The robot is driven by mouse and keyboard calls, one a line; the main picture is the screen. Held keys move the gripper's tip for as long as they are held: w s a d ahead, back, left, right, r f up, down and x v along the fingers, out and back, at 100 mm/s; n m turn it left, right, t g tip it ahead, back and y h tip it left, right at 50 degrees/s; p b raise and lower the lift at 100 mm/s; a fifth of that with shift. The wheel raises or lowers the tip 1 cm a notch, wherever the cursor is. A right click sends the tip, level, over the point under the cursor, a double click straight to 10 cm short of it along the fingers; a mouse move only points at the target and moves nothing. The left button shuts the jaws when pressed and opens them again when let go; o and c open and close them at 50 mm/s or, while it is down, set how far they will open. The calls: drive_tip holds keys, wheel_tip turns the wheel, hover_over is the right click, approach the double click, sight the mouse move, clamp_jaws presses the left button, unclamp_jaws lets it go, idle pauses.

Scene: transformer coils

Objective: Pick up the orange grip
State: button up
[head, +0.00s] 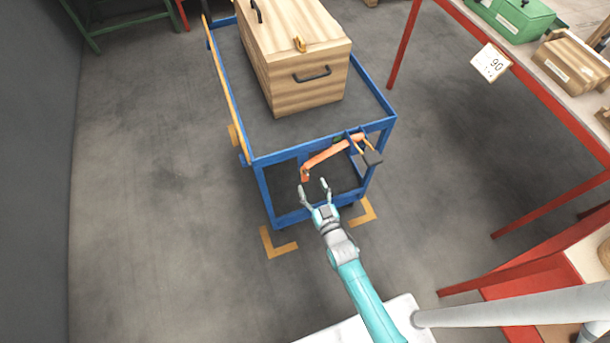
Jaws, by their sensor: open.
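The orange grip (326,155) is a long, slanted orange piece at the near end of the blue cart (262,160). My gripper (314,184) is open and empty. Its fingers point up the picture, just below the lower left end of the grip. I cannot tell whether a finger touches it.
A wooden box (305,85) with black handles stands on the cart's top. A red-framed table (540,85) at the right holds a green case (518,18) and wooden boxes. Yellow corner marks (278,246) lie on the floor. The floor at left is clear.

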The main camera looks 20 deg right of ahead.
sight(306, 172)
drive_tip(key=shift+w+r, duration=0.15)
drive_tip(key=shift+w, duration=1.35)
drive_tip(key=shift+w+r, duration=0.15)
drive_tip(key=shift+w, duration=1.35)
clamp_jaws()
